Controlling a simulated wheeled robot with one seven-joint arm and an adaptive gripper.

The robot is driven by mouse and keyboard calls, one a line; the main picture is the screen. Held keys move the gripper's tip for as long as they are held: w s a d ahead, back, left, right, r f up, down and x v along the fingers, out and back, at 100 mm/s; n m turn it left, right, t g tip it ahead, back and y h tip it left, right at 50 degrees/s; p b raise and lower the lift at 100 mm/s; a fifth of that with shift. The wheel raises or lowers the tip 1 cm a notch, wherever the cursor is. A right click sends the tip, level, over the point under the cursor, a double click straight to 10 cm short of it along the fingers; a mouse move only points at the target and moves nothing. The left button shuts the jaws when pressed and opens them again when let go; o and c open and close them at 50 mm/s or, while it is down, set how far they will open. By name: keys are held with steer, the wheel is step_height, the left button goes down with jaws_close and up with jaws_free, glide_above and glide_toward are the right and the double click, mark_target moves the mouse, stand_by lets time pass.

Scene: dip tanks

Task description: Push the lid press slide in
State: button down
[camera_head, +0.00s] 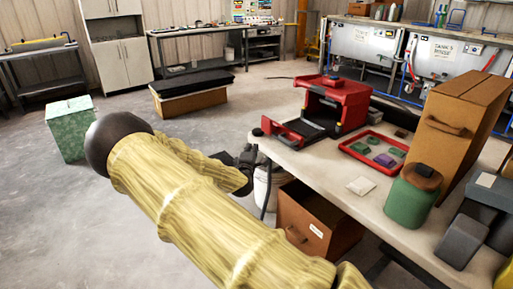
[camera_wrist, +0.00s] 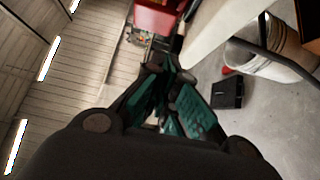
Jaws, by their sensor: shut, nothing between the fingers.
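The red lid press (camera_head: 345,101) stands on the near table. Its slide (camera_head: 298,131), with a red front and a dark bed, sticks out toward the table's left corner. A small dark knob (camera_head: 257,132) shows beyond the slide's front. My gripper (camera_head: 246,157) is just off the table's corner, below and left of the slide, apart from it as far as I can tell. In the wrist view my gripper (camera_wrist: 168,75) has its fingers together and empty. A red part of the press (camera_wrist: 155,16) shows beyond the fingertips there.
A red tray (camera_head: 349,151) with green and purple pieces, a white pad (camera_head: 361,186), a green canister (camera_head: 409,201) and a brown case (camera_head: 462,110) stand on the table (camera_head: 325,180). Below its edge are a brown drawer box (camera_head: 312,224) and a white bucket (camera_head: 268,187).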

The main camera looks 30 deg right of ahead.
glide_toward(264, 130)
steer(key=w+a, duration=0.1)
steer(key=w, duration=0.2)
steer(key=shift+w+d+p, duration=0.2)
steer(key=shift+d+p, duration=0.25)
steer(key=shift+d, duration=1.6)
